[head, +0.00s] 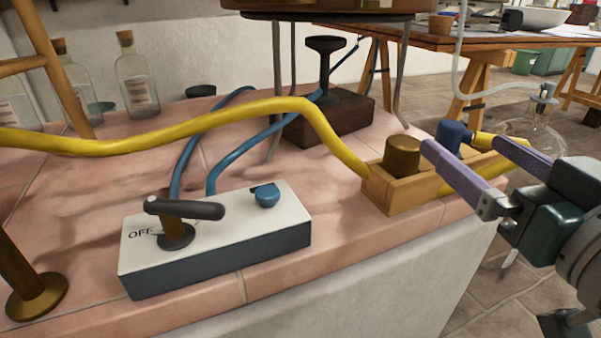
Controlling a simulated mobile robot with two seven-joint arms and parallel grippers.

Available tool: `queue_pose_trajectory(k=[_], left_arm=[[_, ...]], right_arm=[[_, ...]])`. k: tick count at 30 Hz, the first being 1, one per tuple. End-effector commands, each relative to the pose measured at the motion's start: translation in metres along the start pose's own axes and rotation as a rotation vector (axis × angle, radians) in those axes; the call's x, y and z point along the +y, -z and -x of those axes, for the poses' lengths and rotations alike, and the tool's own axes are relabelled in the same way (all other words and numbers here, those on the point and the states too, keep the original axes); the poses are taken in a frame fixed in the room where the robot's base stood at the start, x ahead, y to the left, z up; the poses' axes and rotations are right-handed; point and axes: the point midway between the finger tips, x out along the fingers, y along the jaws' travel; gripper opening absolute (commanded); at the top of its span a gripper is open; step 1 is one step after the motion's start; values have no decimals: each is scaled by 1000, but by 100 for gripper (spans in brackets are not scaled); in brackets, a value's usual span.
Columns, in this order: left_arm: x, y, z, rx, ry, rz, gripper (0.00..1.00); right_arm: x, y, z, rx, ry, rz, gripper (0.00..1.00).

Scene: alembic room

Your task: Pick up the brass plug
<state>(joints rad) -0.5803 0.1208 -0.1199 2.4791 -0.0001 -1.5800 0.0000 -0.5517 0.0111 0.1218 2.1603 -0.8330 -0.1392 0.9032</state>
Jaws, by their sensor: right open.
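The brass plug (402,156) is a short, dark gold cylinder standing upright in a small wooden box (408,194) at the right end of the pink tiled counter. A blue plug (450,135) stands to its right in the same box. My right gripper (455,144) comes in from the right with two purple fingers spread apart and nothing held. Its nearer fingertip is just right of the brass plug and overlaps the box in the picture. I cannot tell whether it touches. The blue plug shows between the fingers. My left gripper is out of view.
A yellow hose (250,107) runs across the counter to the box. A white switch box (222,235) marked OFF, with a lever, stands in front. Glass bottles (137,75) stand at the back left. The counter's front edge is close by.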

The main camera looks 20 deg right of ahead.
Motion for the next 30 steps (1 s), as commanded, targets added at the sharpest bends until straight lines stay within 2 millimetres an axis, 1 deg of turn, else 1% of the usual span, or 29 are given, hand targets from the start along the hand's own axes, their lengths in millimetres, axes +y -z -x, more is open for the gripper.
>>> queue_pose_trajectory(k=[1, 3, 6, 8, 10, 15, 23, 30], left_arm=[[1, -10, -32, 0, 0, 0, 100], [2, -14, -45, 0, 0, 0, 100], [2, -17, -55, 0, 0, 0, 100], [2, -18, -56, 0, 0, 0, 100], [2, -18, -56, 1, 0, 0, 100], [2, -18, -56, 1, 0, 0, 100], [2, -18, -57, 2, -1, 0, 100], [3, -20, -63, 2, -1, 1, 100]], right_arm=[[-2, -32, -2, 12, 13, -1, 95], [-5, -44, -2, 27, 32, -1, 95], [-8, -53, -2, 39, 50, -1, 95], [-9, -54, -4, 44, 56, -1, 95], [-10, -53, -9, 48, 62, -2, 95], [-12, -49, -35, 49, 62, 1, 95], [-12, -48, -58, 47, 61, 0, 95], [-13, -45, -93, 47, 60, 0, 95]])
